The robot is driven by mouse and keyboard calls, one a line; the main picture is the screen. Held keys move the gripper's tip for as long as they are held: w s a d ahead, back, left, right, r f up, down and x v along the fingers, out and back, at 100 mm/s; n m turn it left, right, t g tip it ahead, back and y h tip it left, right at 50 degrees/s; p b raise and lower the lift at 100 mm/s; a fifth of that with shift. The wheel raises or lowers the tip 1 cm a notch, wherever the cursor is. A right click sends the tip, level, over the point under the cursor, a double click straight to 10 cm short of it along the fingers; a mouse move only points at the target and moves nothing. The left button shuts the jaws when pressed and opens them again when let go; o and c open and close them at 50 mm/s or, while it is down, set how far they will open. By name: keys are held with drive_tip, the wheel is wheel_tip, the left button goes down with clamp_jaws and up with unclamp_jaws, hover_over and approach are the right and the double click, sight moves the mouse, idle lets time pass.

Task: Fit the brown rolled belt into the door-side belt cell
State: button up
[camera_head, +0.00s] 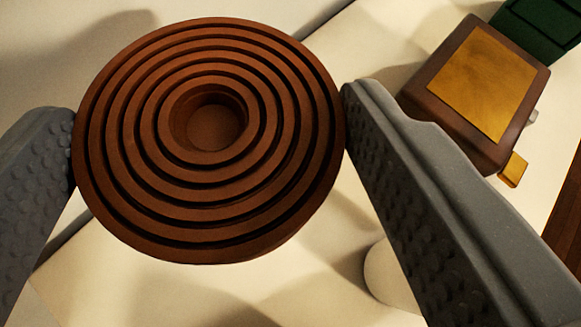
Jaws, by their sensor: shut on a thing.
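The brown rolled belt (265,205) is a round coil of concentric rings with a hollow centre, seen from its flat face. It fills the middle left of the view. My gripper (210,135) is shut on it, with one grey, studded finger touching its left edge and the other touching its right edge. The belt appears held above the pale surface below. I cannot make out the door-side belt cell in this view.
A dark brown box with a golden-yellow top (475,85) sits at the upper right. A dark green object (540,25) is in the top right corner. A pale rounded object (385,275) is partly hidden behind the right finger. Pale surface (330,250) shows below the belt.

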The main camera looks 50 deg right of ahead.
sight(203, 219)
drive_tip(key=f, duration=0.3)
drive_tip(key=a+f, duration=0.1)
drive_tip(key=f, duration=0.1)
drive_tip(key=shift+w+p, duration=0.25)
drive_tip(key=shift+p, duration=0.15)
wheel_tip(203, 219, down, 5)
drive_tip(key=shift+f+p, duration=0.1)
drive_tip(key=shift+p, duration=0.35)
drive_tip(key=o, duration=1)
drive_tip(key=shift+o, duration=0.2)
drive_tip(key=shift+b+v, duration=1)
drive_tip(key=shift+v, duration=5.1)
